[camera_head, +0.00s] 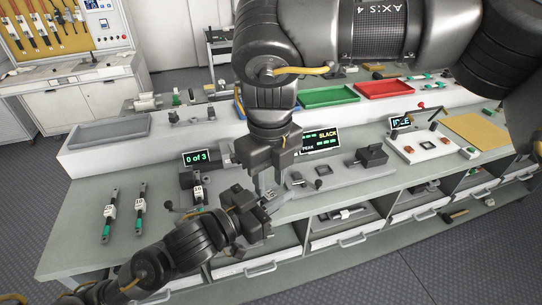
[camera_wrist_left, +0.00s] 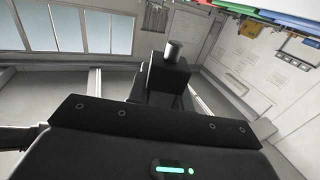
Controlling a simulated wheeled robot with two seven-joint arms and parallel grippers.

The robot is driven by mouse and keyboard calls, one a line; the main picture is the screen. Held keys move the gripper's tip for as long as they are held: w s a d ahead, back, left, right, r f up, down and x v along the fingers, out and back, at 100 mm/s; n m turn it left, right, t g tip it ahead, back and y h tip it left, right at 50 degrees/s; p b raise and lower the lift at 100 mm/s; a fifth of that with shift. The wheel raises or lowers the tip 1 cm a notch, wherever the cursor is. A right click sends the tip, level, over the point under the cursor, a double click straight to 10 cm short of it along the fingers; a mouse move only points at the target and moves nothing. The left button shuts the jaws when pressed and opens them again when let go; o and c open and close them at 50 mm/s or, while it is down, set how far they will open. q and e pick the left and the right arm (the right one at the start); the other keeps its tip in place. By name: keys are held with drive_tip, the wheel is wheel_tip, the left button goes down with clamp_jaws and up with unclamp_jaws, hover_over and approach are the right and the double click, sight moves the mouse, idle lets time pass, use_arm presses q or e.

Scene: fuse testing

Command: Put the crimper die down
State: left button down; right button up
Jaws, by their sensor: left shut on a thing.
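My left gripper (camera_head: 262,208) comes in from the lower left, low over the front part of the bench. It is shut on a small piece, probably the crimper die, which is mostly hidden by the fingers in the head view. In the left wrist view, a dark block with a short silver cylinder on top (camera_wrist_left: 173,68) stands up beyond the gripper body; I cannot tell whether it is the die. My right gripper (camera_head: 266,186) points down just above the left one; its finger gap is unclear.
The grey-green bench (camera_head: 85,225) carries two labelled fuses (camera_head: 110,215) at left. A "0 of 3" display (camera_head: 196,158) stands behind the grippers, a "SLACK" display (camera_head: 320,141) to their right. Green (camera_head: 328,97) and red (camera_head: 384,89) trays sit behind. Open bench lies at front left.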

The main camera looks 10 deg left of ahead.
sight(270, 194)
drive_tip(key=shift+f, duration=1.9)
drive_tip(key=shift+c, duration=0.2)
clamp_jaws()
use_arm(q)
drive_tip(key=c, duration=1.2)
unclamp_jaws()
drive_tip(key=shift+o, duration=0.2)
